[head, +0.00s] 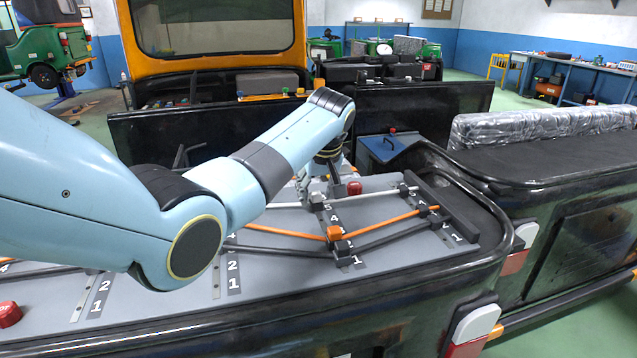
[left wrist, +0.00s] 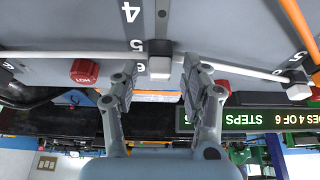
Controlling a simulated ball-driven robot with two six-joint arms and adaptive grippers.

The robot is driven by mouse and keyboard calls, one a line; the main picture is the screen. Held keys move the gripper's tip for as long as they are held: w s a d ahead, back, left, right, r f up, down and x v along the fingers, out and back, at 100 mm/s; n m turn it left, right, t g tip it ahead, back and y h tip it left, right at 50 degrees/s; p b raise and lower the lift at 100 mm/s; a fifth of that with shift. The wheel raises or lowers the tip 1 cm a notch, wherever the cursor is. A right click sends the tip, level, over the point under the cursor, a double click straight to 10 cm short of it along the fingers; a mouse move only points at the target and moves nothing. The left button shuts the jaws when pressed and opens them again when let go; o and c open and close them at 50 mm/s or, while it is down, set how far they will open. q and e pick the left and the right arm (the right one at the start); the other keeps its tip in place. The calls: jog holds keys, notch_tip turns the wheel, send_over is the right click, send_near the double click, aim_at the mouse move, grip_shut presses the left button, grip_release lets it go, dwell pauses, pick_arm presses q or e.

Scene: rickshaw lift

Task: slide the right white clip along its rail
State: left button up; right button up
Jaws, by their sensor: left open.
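A white rail (head: 375,194) crosses the grey deck in the head view, and it also shows in the left wrist view (left wrist: 240,70). In the left wrist view, one white clip (left wrist: 160,67) sits on it by a dark block, and another (left wrist: 298,91) sits farther right. My left gripper (left wrist: 162,84) is open and empty, with its fingers to either side of the nearer clip and apart from it. In the head view my left gripper (head: 319,186) hangs down over the white rail, partly hidden by its arm, which also hides the nearer clip. My right gripper is not in view.
An orange clip (head: 334,233) sits on an orange rail in front. A red cap (head: 354,188) stands close to my gripper; another (head: 9,314) is at the front left. Dark rails and numbered strips cross the deck. A dark raised bar (head: 442,207) bounds its right end.

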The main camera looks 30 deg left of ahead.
pick_arm(q)
jog(key=v, duration=1.1)
jog(key=shift+d+r, duration=0.15)
jog(key=shift+r, duration=0.2)
jog(key=shift+s+f, duration=0.15)
jog(key=shift+s, duration=0.05)
